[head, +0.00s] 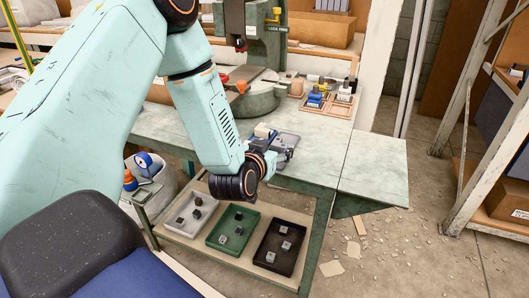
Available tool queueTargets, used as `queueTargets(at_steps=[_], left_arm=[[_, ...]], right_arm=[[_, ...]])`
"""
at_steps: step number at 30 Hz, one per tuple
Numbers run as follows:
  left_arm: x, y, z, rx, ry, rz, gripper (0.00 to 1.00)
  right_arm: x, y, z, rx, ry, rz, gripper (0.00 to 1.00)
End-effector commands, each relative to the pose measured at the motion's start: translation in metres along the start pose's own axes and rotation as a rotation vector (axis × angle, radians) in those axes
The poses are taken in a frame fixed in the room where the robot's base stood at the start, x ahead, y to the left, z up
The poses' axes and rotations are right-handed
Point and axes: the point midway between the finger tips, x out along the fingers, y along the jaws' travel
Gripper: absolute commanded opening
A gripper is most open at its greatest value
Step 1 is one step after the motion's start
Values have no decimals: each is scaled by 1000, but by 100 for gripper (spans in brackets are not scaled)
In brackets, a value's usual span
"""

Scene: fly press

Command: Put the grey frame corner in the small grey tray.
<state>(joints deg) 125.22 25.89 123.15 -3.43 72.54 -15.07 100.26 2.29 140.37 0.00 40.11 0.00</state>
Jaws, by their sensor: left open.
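My left gripper (282,156) is open over the near edge of the green bench top, at the end of the arm coming in from the left. Behind it is a blue-grey tray-like thing (290,138), partly hidden by the gripper. A small pale block (263,131) shows beside the wrist. A light grey tray (172,223) stands on the low shelf at the left of a row of trays, with small dark and grey parts in it. I cannot tell for sure which small part is the grey frame corner. My right gripper is not in view.
A green tray (250,219) and a black tray (262,246) with small grey parts stand beside the light grey one. A green press (261,103) and wooden trays of coloured items (327,105) stand behind. The bench's right end (372,165) is clear.

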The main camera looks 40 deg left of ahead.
Motion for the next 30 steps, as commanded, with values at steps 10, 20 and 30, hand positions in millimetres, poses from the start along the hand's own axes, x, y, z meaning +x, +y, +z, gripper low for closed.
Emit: queueTargets(at_steps=[10, 20, 30], left_arm=[[-65, 0, -1, -3, -3, -1, 65], [-82, 1, 1, 1, -5, 1, 65], [-158, 46, 187, 81, -647, 158, 65]], right_arm=[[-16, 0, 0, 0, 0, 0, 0], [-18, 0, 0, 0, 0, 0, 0], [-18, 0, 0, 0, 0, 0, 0]])
